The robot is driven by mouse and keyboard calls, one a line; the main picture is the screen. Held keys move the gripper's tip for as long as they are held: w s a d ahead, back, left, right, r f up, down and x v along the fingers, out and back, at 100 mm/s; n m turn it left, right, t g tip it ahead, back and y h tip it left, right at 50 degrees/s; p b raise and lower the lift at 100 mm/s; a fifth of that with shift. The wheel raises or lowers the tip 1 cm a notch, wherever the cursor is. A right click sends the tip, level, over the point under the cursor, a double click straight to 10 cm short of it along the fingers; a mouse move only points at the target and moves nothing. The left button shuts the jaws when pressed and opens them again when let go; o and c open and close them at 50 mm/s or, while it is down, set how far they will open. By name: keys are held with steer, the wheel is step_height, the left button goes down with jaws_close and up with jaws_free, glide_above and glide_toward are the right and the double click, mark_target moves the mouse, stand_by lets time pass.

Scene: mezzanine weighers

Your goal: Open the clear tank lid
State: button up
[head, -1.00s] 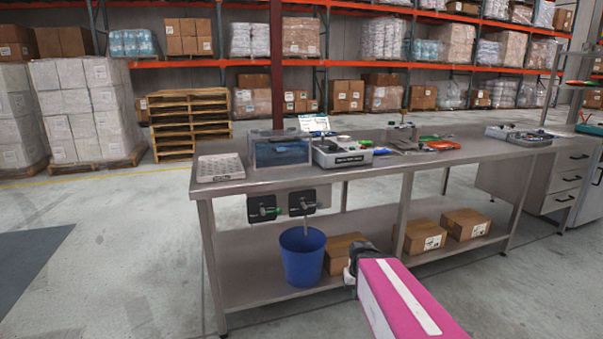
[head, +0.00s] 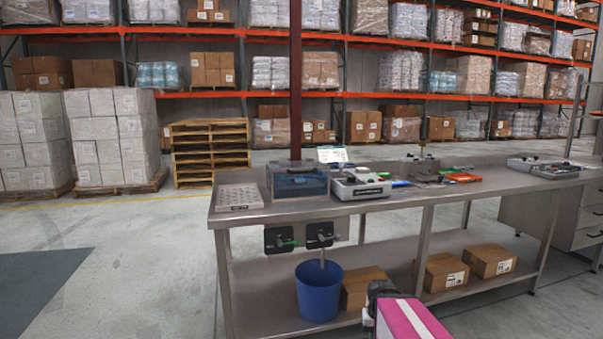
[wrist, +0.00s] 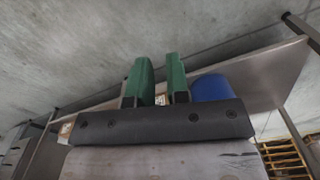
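The clear tank (head: 297,182) stands on the left part of the steel workbench (head: 400,192). It is a see-through box with dark blue contents, and its lid looks shut. In the wrist view my gripper (wrist: 159,78) has two green fingers standing apart with an empty gap between them. In the head view my arm's end (head: 380,292) is low at the bottom, in front of the bench and below its top, well away from the tank. The fingers cannot be made out in the head view.
A perforated tray (head: 239,197) is left of the tank and a grey device (head: 358,185) is right of it. Valves (head: 320,235) hang under the bench's front edge above a blue bucket (head: 319,290). Cartons (head: 491,261) sit on the lower shelf. Open floor lies left.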

steer(key=o, duration=0.3)
steer(key=w+a+r+t, duration=0.1)
steer(key=w, duration=0.2)
steer(key=w+a+r+m+y, duration=0.1)
steer(key=w+a+r, duration=0.1)
steer(key=w, duration=0.2)
steer(key=w+a+r+m+t+y, duration=0.1)
steer(key=w+a+r, duration=0.1)
steer(key=w, duration=0.1)
steer(key=shift+w+r+t, duration=0.25)
steer(key=shift+w+t, duration=0.05)
steer(key=shift+o, duration=0.2)
steer(key=m+t+y, duration=0.8)
steer(key=m+t, duration=0.1)
glide_toward(304, 172)
steer(key=x, duration=1.1)
steer(key=shift+d, duration=0.1)
jaws_close()
